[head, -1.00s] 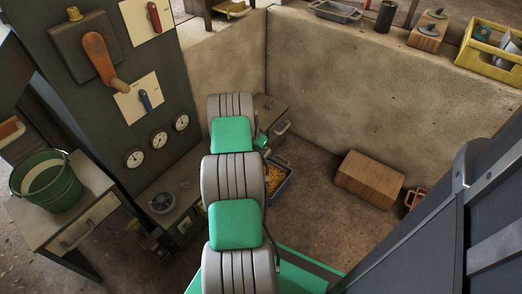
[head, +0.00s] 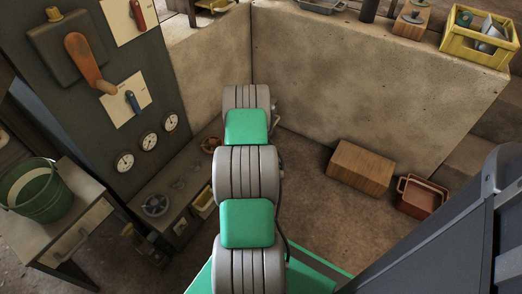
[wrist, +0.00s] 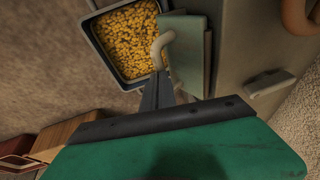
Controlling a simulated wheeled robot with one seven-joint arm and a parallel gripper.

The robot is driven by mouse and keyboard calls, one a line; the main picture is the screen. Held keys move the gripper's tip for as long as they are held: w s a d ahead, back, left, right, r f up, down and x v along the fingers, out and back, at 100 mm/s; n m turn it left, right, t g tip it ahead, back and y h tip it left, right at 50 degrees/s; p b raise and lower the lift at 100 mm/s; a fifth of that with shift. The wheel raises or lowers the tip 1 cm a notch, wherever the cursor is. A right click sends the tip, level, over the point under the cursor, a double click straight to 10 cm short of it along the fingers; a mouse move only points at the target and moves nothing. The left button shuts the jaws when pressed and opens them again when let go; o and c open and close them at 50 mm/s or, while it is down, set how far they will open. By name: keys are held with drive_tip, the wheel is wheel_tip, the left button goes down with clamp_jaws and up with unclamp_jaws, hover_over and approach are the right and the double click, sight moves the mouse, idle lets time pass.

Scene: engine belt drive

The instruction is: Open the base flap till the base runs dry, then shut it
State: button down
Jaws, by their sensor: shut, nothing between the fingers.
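In the wrist view, a grey-green flap (wrist: 190,52) with a pale curved handle (wrist: 163,44) is at the side of the grey-green base (wrist: 235,50). My gripper (wrist: 157,88) is shut and empty, its dark fingers pointing at the handle's lower end. I cannot tell whether they touch it, or how far open the flap is. A dark tray (wrist: 97,40) full of yellow grains (wrist: 128,38) lies beside the flap. In the head view, the base (head: 180,190) shows left of my arm, which hides the gripper, flap and tray.
A wooden box (head: 360,168) and a red crate (head: 420,195) stand on the floor to the right. A green bucket (head: 38,190) stands on a side table at left. A panel with levers and dials (head: 125,160) rises behind it. A low wall (head: 370,80) closes the back.

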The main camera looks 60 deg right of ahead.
wheel_tip(320, 180, down, 4)
drive_tip(key=b, duration=0.3)
drive_tip(key=shift+w+r, duration=0.1)
drive_tip(key=shift+r, duration=0.1)
drive_tip(key=shift+w, duration=0.1)
idle(0.5)
